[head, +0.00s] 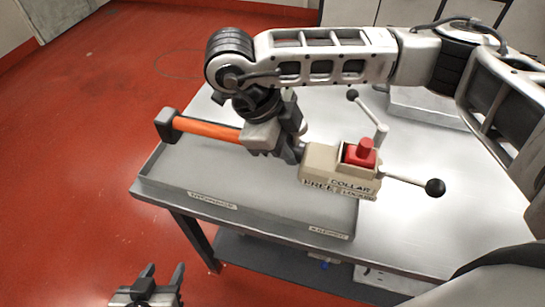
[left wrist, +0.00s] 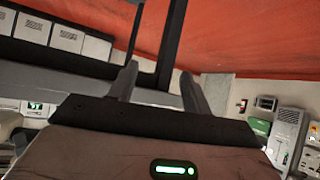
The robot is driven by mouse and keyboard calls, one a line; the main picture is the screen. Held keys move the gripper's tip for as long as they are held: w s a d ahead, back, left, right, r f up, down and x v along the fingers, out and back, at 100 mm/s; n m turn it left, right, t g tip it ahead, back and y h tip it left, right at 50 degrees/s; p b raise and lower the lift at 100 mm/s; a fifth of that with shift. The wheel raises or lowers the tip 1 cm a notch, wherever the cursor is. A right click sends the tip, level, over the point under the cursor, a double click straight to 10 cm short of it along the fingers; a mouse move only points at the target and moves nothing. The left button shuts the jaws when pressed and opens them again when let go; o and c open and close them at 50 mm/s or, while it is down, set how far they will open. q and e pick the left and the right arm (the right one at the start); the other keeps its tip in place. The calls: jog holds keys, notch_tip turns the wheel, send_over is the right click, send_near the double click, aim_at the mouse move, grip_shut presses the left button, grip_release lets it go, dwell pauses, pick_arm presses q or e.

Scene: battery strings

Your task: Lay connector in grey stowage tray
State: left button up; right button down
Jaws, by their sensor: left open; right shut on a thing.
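The connector has a beige block (head: 328,166) with a red knob, "COLLAR", "FREE" and "LOCKED" lettering and two black-balled levers. An orange bar (head: 208,129) with a dark end sticks out on the other side of my right gripper. My right gripper (head: 290,150) is shut on the connector and partly hides its middle. In the head view it overlaps the shallow grey stowage tray (head: 205,175) on the table; the height above the tray floor is hard to judge. My left gripper (head: 148,283) is open and empty at the bottom left, also visible in the left wrist view (left wrist: 160,88).
The tray lies along the near left edge of the pale table (head: 415,235), with small labels on its front rim. A light box (head: 425,105) stands at the back right. A lower shelf (head: 285,262) is under the table. Red floor is open to the left.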

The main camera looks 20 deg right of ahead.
jog(key=w+f, duration=0.1)
jog(key=w+a+f, duration=0.1)
jog(key=f, duration=0.1)
jog(key=w+f, duration=0.1)
jog(key=shift+w+a+f, duration=0.25)
jog(key=shift+f, duration=0.1)
jog(key=f, duration=0.1)
jog(key=f+p, duration=0.1)
jog(key=shift+w+a+f, duration=0.1)
jog(key=shift+w+f, duration=0.1)
jog(key=shift+f, duration=0.15)
pick_arm(q)
jog(key=shift+s+r, duration=0.1)
jog(key=shift+s, duration=0.1)
pick_arm(e)
jog(key=shift+f, duration=0.45)
jog(key=c, duration=1.2)
grip_release()
jog(key=shift+f, duration=0.1)
pick_arm(q)
jog(key=shift+w+a, duration=0.1)
pick_arm(e)
jog(key=b+v, duration=0.1)
jog(key=v, duration=1)
jog(key=shift+a+r, duration=0.25)
jog(key=shift+r, duration=0.35)
pick_arm(q)
jog(key=shift+f, duration=0.25)
